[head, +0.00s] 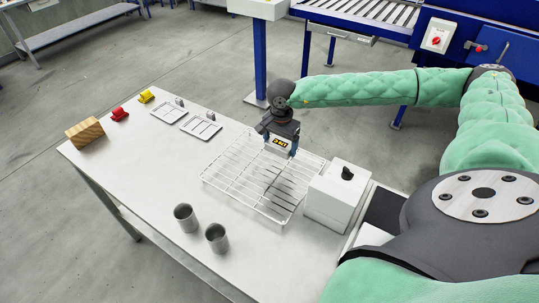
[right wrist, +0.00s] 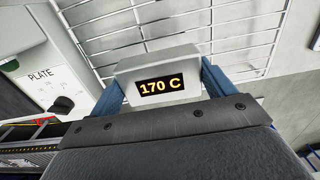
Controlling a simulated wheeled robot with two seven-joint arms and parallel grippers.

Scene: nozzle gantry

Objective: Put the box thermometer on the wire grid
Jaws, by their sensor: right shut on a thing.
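The box thermometer (head: 281,142) is a small light-grey box with a dark display. In the right wrist view the box thermometer (right wrist: 157,66) reads "170 C" in yellow. My right gripper (head: 279,144) is shut on it, with a blue finger on each side, and the gripper (right wrist: 160,85) shows the same in the wrist view. The wire grid (head: 235,182) is a silver rack on the white table. The held thermometer is over the grid's far part; I cannot tell whether it touches the wires. My left gripper is not in view.
A white box with a black knob (head: 336,195), labelled "PLATE" in the wrist view, stands right of the grid. Two metal cups (head: 186,218) stand in front. Two trays (head: 201,126), red and yellow clips (head: 119,114) and a wooden block (head: 84,133) lie to the left.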

